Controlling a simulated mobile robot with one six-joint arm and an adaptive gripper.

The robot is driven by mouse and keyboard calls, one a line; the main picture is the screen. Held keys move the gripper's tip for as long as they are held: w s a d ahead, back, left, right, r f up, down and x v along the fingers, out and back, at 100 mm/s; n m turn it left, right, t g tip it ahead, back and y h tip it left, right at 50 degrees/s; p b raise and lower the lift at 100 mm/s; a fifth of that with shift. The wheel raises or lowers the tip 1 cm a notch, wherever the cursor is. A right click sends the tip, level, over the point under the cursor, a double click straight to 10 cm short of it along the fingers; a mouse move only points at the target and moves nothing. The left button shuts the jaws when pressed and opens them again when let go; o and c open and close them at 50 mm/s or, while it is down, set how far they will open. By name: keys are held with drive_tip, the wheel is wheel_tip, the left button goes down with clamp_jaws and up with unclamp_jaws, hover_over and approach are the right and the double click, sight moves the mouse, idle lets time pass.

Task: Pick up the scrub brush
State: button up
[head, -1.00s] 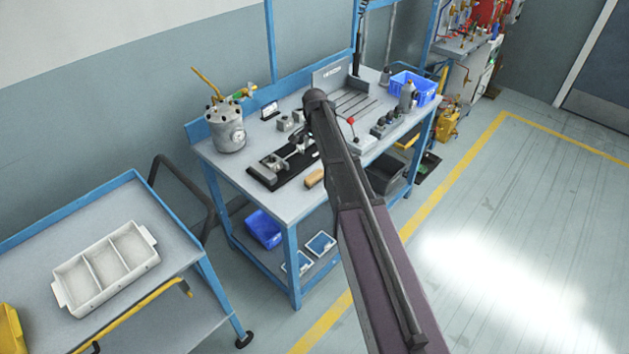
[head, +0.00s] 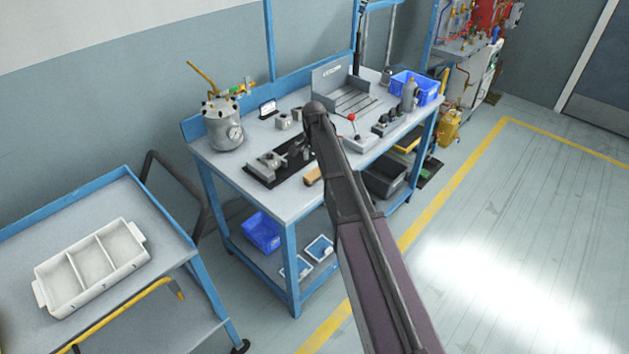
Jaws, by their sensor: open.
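A small tan block (head: 312,176), which looks like the scrub brush, lies at the front edge of the blue-framed workbench (head: 285,205). It is beside the black mat, and my arm partly covers its right end. My arm reaches across the bench from the lower right. My gripper (head: 304,150) is mostly hidden behind the arm; only small dark parts seem to show above the mat, left of the arm and beyond the tan block. It is open and apart from the block, as far as I can tell.
A grey pressure pot (head: 223,125) stands at the bench's left. A clamp fixture (head: 267,166) sits on the black mat. A blue crate (head: 414,88) and bottle (head: 408,97) stand at the right. A cart (head: 165,285) with a white divided tray (head: 92,268) is at left. Floor at right is clear.

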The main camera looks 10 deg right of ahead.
sight(314, 172)
drive_tip(key=shift+f, duration=0.3)
drive_tip(key=shift+s+f+b, duration=0.15)
drive_tip(key=shift+f+b, duration=2.35)
drive_tip(key=shift+b, duration=0.15)
clamp_jaws()
